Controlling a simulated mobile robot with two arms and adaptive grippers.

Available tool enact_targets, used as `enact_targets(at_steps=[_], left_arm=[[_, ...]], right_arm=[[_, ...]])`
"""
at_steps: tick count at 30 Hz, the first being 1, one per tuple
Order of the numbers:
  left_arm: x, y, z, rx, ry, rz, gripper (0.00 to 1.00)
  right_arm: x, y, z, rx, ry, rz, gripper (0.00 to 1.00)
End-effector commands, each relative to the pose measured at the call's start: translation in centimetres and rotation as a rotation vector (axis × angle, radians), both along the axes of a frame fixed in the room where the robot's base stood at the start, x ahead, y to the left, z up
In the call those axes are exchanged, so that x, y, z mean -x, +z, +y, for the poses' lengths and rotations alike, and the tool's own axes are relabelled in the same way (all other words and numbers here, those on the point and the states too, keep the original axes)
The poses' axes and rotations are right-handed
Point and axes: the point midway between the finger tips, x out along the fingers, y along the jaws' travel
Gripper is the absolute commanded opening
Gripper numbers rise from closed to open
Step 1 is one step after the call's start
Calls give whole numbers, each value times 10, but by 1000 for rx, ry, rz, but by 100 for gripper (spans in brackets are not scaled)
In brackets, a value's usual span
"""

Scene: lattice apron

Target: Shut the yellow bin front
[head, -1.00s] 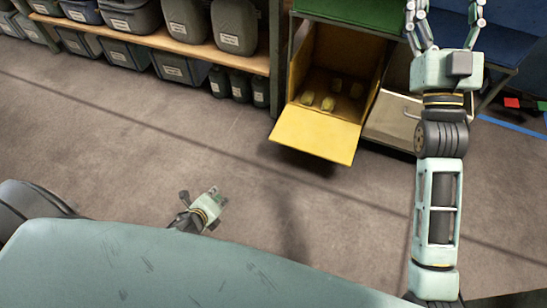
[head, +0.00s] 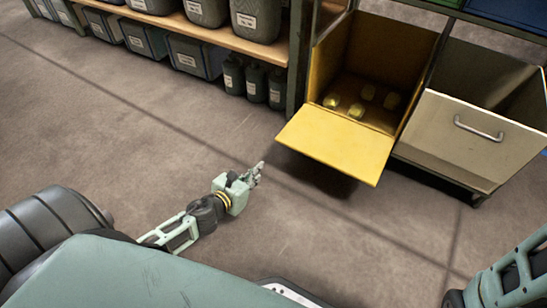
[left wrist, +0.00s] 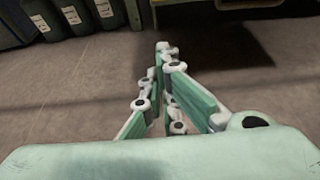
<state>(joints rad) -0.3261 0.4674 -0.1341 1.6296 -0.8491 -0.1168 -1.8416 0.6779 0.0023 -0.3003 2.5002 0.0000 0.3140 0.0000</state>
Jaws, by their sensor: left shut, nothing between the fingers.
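The yellow bin (head: 375,50) stands at the upper right in the head view. Its yellow front (head: 338,143) is hinged down and open, sticking out over the floor. Several small yellow-green objects (head: 366,93) lie inside. My left gripper (head: 257,173) is shut and empty, low over the floor, to the left of the front and apart from it. In the left wrist view its fingers (left wrist: 165,50) are closed together, with a strip of yellow (left wrist: 247,3) at the top edge. My right gripper is out of view; only part of that arm shows at the lower right.
A cream bin (head: 475,135) with a metal handle stands right of the yellow bin, its front tilted out. A wooden shelf (head: 235,40) with grey containers is at the upper left, dark bottles (head: 255,82) below. The floor between is clear.

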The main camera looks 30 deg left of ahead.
Motion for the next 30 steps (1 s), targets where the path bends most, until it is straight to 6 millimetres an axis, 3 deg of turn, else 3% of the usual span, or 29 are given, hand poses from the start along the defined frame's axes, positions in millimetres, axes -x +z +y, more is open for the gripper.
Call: enact_targets(at_steps=[5, 16, 18, 21, 30], left_arm=[[-25, -11, 0, -2, -1, -3, 0], [-95, -37, -2, 1, 1, -3, 0], [-91, -19, -2, -3, -1, -3, 0], [-91, -8, -2, -1, 1, -2, 0], [-90, 6, -3, 2, 2, 2, 0]], right_arm=[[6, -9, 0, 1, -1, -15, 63], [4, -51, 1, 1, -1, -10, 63], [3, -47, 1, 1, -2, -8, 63], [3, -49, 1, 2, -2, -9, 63], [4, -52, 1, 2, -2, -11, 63]])
